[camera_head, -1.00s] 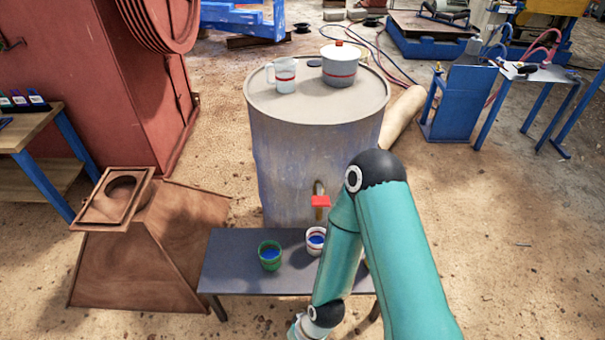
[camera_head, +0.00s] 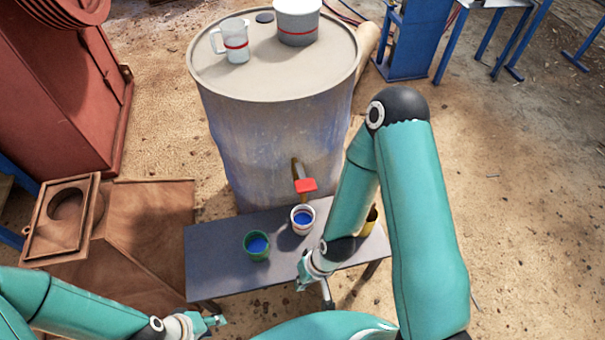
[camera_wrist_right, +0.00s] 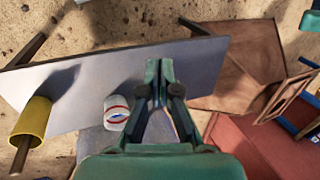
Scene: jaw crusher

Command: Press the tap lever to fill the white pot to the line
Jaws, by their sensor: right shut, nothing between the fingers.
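The tap (camera_head: 298,172) with its red lever (camera_head: 306,186) sticks out of the front of the big barrel (camera_head: 270,130). The white pot (camera_head: 302,228) stands upright on the bench below the tap, with blue liquid inside. In the right wrist view the white pot (camera_wrist_right: 116,113) shows a red line; I cannot tell the level against it. My right gripper (camera_head: 303,284) is in front of the white pot, apart from it and from the lever. It is shut and empty, as the right wrist view shows (camera_wrist_right: 160,82). My left gripper (camera_head: 214,320) is low at the left, jaws unclear.
On the grey bench (camera_head: 215,275) stand a green pot (camera_head: 257,246) with blue liquid and a yellow pot (camera_head: 369,222), partly behind my right arm. A jug (camera_head: 235,45) and a banded pot (camera_head: 297,25) stand on the barrel. A brown hopper (camera_head: 145,235) is at the left.

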